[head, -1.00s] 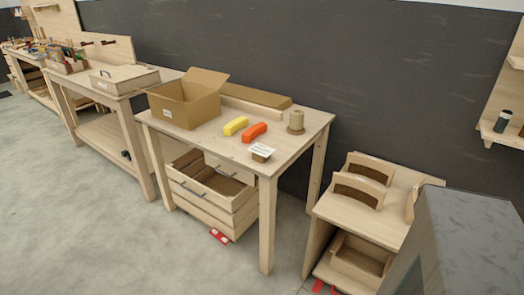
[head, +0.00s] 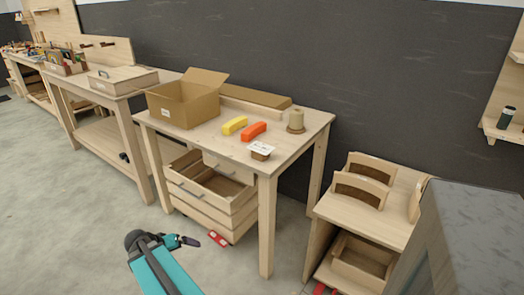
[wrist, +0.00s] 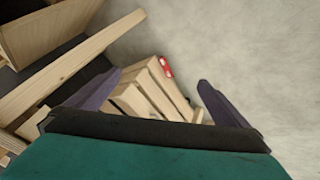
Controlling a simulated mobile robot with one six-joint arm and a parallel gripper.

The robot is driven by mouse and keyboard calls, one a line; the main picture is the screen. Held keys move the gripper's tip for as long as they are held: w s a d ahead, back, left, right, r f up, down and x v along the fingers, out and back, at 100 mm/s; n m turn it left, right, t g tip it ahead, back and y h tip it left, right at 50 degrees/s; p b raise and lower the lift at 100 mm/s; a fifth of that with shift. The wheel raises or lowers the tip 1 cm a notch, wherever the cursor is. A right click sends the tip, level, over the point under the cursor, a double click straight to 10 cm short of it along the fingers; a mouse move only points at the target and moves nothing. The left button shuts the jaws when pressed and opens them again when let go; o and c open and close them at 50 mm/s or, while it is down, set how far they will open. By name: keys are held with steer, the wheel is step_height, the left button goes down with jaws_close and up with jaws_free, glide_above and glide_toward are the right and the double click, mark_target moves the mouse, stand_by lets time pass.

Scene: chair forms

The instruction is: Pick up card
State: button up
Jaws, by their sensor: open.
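A small white card (head: 261,147) with print lies on or in a small brown block near the front right corner of the wooden table. I cannot tell how it is held there. My gripper (head: 203,240) is low in front of the table, near the floor and well below the tabletop. In the wrist view my gripper (wrist: 158,84) has its two dark fingers spread apart with nothing between them. The card does not show in the wrist view. A red and white flat piece (head: 218,239) lies by the drawers' foot; it also shows in the wrist view (wrist: 165,66).
The table (head: 200,140) also carries an open cardboard box (head: 185,105), a yellow block (head: 234,125), an orange block (head: 254,131) and a spool (head: 296,121). Wooden drawers (head: 205,195) stand beneath, one open. A wooden stand (head: 360,210) is right. Floor at left is clear.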

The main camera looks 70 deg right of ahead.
steer(key=s+d+r+m+h+b, duration=0.1)
steer(key=s+d+r+m+h, duration=0.15)
steer(key=d+r, duration=0.5)
steer(key=s+d+r+m+h+b, duration=0.1)
steer(key=s+d+r+m, duration=0.15)
steer(key=d+r, duration=0.55)
steer(key=m+g+h+b, duration=0.2)
steer(key=m+g+h, duration=0.1)
steer(key=m+h, duration=0.15)
glide_toward(261, 148)
step_height(261, 148, up, 2)
steer(key=a, duration=0.3)
steer(key=shift+w+d+r+m+y, duration=0.1)
steer(key=shift+w+r+m+y, duration=0.1)
steer(key=shift+m+y, duration=0.2)
steer(key=shift+p+x, duration=0.45)
steer(key=shift+x, duration=3.85)
steer(key=shift+f, duration=0.1)
